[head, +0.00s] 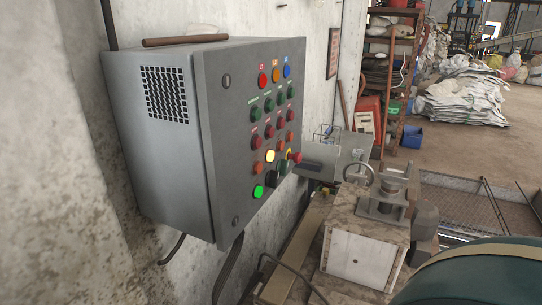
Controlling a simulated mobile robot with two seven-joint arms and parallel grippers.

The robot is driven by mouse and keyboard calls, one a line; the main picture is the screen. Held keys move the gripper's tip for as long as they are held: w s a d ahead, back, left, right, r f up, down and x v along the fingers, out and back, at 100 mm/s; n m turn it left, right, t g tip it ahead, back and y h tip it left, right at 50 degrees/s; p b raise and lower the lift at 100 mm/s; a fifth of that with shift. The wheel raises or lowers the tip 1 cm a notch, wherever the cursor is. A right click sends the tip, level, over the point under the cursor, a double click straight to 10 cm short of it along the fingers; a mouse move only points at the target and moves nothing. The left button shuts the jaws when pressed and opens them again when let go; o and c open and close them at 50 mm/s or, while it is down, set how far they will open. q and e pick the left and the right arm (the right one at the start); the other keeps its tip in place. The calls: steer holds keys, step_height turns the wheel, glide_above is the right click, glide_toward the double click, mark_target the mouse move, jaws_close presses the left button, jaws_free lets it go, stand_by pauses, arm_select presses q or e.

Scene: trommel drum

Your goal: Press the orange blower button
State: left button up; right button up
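A grey control box (173,140) is fixed to the wall at the left, its button panel (240,150) facing right. An orange light or button (275,76) sits in the top row between a red one (262,80) and a blue one (287,71). Lower down, a yellow-orange button (270,156) glows, with an unlit orange one (257,169) at its lower left. A green button (258,191) glows near the bottom. The labels are too small to read, so I cannot tell which orange button is the blower's. Neither of my grippers is in view.
A red knob (295,158) stands out at the panel's lower right. A brown rod (186,40) lies on the box. Machinery with a handwheel (359,174) stands to the right. A dark green rounded body (475,276) fills the lower right corner. Cables hang below the box.

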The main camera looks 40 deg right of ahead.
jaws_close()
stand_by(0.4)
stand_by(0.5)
